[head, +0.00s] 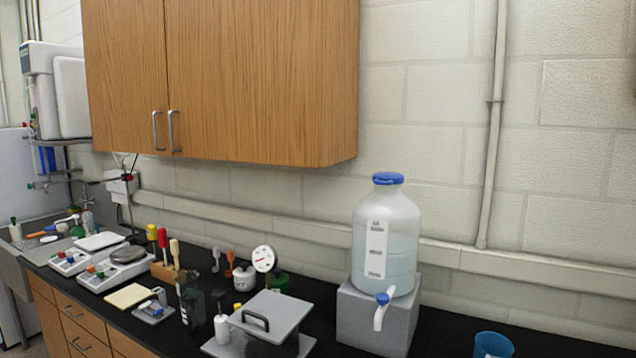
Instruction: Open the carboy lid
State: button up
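The carboy (385,230) is a translucent bottle with pale blue liquid and a white label. It stands upright on a grey block (352,312) on the black bench. Its blue lid (388,178) sits on the neck at the top and looks closed. A white spigot with a blue knob (382,299) sticks out low on its front. My gripper is not in this view.
A wooden wall cabinet (262,75) hangs left of the carboy. Left on the bench (440,335) are a lidded grey box (272,312), a dial gauge (263,259), screwdrivers and scales (118,262). A blue cup (493,345) stands right. The space around the lid is clear.

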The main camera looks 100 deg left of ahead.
aim_at(380, 178)
jog(key=u, duration=3.05)
